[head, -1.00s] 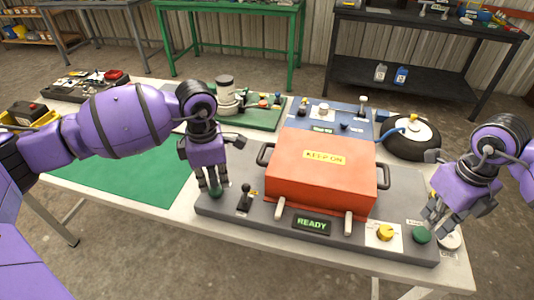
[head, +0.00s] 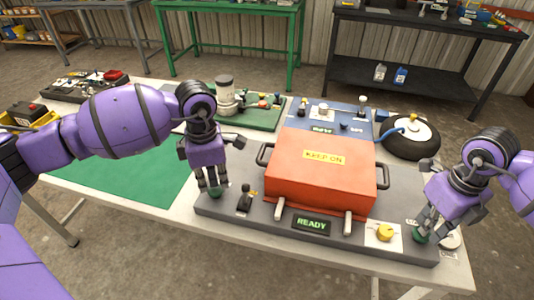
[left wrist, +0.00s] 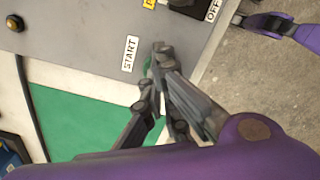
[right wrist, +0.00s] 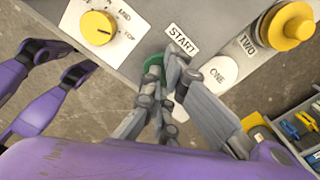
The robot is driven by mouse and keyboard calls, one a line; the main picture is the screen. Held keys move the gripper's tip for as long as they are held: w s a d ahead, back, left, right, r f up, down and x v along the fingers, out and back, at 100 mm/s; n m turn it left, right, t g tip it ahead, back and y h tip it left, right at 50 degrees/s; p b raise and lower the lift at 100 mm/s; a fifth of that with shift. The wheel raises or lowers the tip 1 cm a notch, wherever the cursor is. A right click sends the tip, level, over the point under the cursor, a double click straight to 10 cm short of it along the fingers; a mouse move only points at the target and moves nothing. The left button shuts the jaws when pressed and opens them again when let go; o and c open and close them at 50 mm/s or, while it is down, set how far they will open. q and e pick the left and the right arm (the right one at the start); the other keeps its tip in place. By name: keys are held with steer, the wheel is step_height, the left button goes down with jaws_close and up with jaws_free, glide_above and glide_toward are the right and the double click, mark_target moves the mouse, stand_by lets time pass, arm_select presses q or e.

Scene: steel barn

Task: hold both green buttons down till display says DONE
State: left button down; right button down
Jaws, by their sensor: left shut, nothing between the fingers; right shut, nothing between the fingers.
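The left green button (head: 215,193) is on the left end of the grey machine base (head: 270,222), mostly hidden under my left gripper (head: 214,188). That gripper is shut and empty, fingertips at the button. The right green button (head: 420,236) is at the right end, partly covered by my right gripper (head: 424,228), shut and empty. In the right wrist view the button (right wrist: 153,68) shows beside the fingertips, near a START label (right wrist: 182,40). I cannot tell whether either button is pressed. The display (head: 312,225) reads READY in green.
An orange cover (head: 320,180) labelled KEEP ON sits on the machine between the buttons. A lever (head: 245,200) stands right of the left button, and a yellow knob (head: 386,232) left of the right button. A green mat (head: 120,170) lies at left.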

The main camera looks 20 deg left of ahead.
arm_select(q)
steer(key=shift+w+r, duration=0.1)
arm_select(e)
steer(key=shift+f, duration=0.2)
steer(key=shift+r, duration=0.35)
steer(key=shift+f, duration=0.1)
arm_select(q)
steer(key=shift+f, duration=0.65)
arm_select(e)
steer(key=shift+f, duration=0.6)
stand_by(0.8)
stand_by(1.2)
